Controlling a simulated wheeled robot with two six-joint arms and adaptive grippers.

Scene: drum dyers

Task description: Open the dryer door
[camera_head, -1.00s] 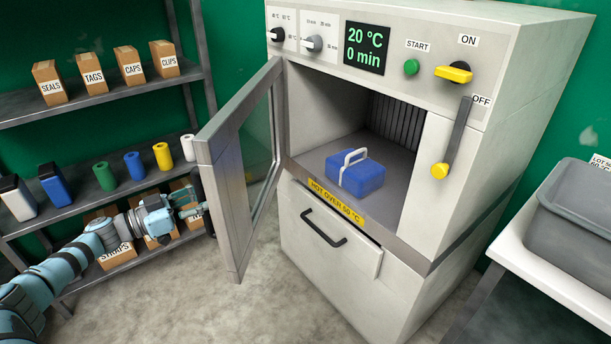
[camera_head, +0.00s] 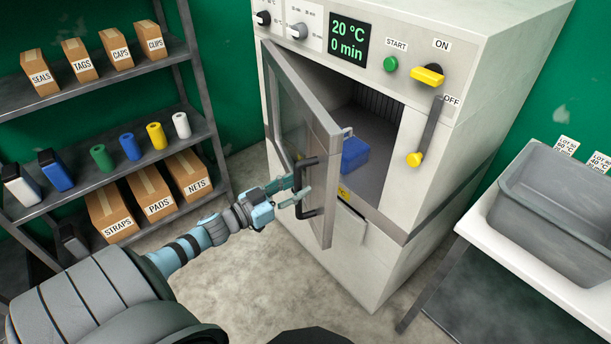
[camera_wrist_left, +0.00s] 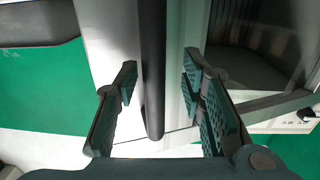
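The dryer door (camera_head: 327,140), a grey metal frame with a glass pane, stands partly open, hinged on the left of the dryer (camera_head: 440,130). Its black bar handle (camera_head: 304,212) is on the outer face. My left gripper (camera_head: 296,190) is at this handle. In the left wrist view the handle bar (camera_wrist_left: 152,60) runs between the two fingers of my left gripper (camera_wrist_left: 160,80), with gaps showing on both sides, so the gripper looks open around it. A blue bundle (camera_head: 354,155) lies inside the chamber, partly hidden by the door. My right gripper is not in view.
A shelf rack (camera_head: 100,85) with boxes and coloured rolls stands at the left. A grey tub (camera_head: 555,215) sits on a white-topped table (camera_head: 480,222) at the right. The floor (camera_head: 250,285) before the dryer is clear.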

